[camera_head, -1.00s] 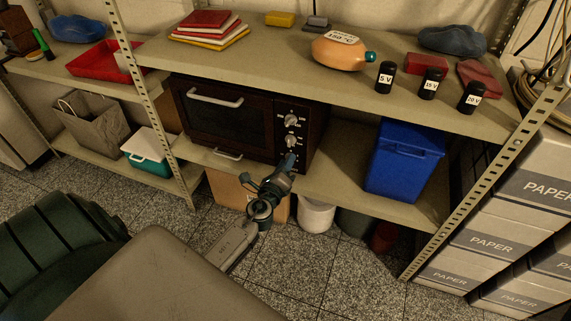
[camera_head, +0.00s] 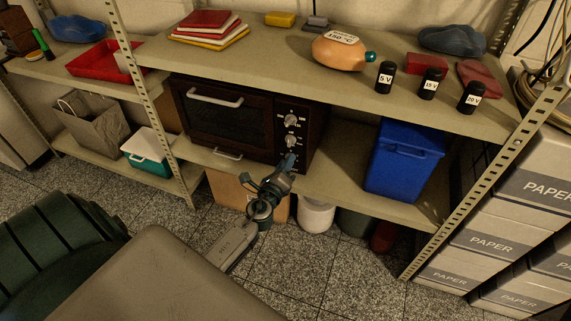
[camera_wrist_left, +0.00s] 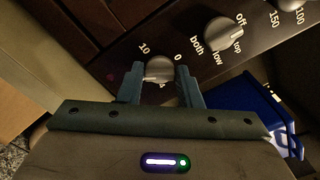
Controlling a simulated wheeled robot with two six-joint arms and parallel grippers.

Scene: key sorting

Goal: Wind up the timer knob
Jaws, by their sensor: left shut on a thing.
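The dark toaster oven (camera_head: 228,118) stands on the middle shelf, with a column of silver knobs on its right side. The lowest knob, the timer knob (camera_wrist_left: 159,69), shows in the left wrist view with 10 and 0 printed by it. My left gripper (camera_wrist_left: 161,76) is shut on this knob, one finger on each side. In the head view my left gripper (camera_head: 285,165) reaches the lower right of the oven front and hides the timer knob. The middle knob (camera_wrist_left: 223,35), marked both, off, top and low, is free beside the gripper. My right gripper is not in view.
A blue bin (camera_head: 405,160) stands on the shelf right of the oven. The oven door handle (camera_head: 215,97) is left of the knobs. A cardboard box (camera_head: 228,190) is below.

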